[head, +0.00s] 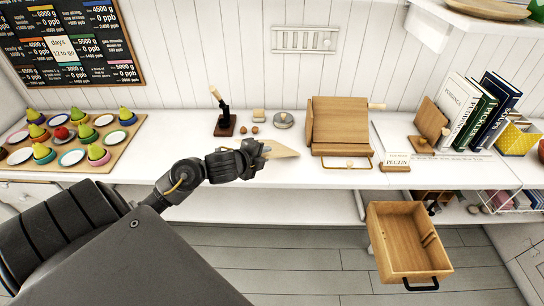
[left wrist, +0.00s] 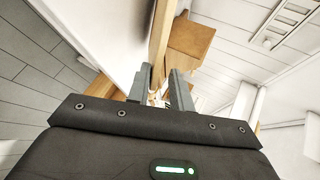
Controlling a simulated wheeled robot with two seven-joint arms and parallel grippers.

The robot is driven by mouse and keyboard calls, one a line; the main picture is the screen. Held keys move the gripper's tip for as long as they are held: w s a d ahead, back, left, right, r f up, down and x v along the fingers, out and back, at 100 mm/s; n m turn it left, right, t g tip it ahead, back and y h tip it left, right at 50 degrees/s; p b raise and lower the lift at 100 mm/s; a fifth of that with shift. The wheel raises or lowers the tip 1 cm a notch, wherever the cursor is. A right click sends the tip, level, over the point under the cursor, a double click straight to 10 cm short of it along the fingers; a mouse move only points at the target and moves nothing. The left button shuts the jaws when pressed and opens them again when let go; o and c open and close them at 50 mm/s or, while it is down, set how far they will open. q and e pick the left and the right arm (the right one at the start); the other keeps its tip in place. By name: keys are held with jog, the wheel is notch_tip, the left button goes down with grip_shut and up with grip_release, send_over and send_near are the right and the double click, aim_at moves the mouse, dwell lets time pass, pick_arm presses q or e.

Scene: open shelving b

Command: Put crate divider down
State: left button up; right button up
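The crate divider looks like a thin, flat, pale wooden board (head: 281,150) at the front of the white counter in the head view. My left gripper (head: 262,153) is at the board's left end. In the left wrist view the board shows edge-on as a narrow wooden strip (left wrist: 161,38). It runs down between the two dark fingers of my left gripper (left wrist: 160,88), which appear closed on it. The gripper hides part of the board, and I cannot tell whether it touches the counter. My right gripper is in neither view.
A wooden box (head: 339,125) stands right of the board, with a small sign (head: 396,162) beyond it. A stamp-like tool (head: 224,122) stands behind. A tray of pears (head: 65,143) is at left. An open wooden drawer-like crate (head: 405,240) sits below the counter at right.

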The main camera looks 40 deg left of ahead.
pick_arm(q)
notch_tip(320, 180, up, 7)
jog(key=s+p, duration=0.2)
jog(key=p, duration=0.4)
jog(key=shift+s, duration=0.35)
jog(key=shift+d, duration=0.1)
jog(key=s+d+f+n+g, duration=0.3)
jog(key=s+d+f+n, duration=0.2)
jog(key=s, duration=0.3)
jog(key=s+d+f+n+g+h, duration=0.1)
jog(key=s+d+f+n+g, duration=0.2)
jog(key=s+d+f+n, duration=0.4)
jog(key=s+d+f+n+g, duration=0.3)
jog(key=s+d, duration=0.1)
jog(key=s, duration=0.5)
notch_tip(320, 180, down, 25)
jog(key=s+a+f+g+b, duration=0.1)
jog(key=s+a+f+g, duration=0.1)
jog(key=s+f, duration=1.5)
jog(key=shift+s+a+f, duration=0.35)
jog(key=shift+a+f, duration=0.25)
jog(key=shift+f, duration=0.05)
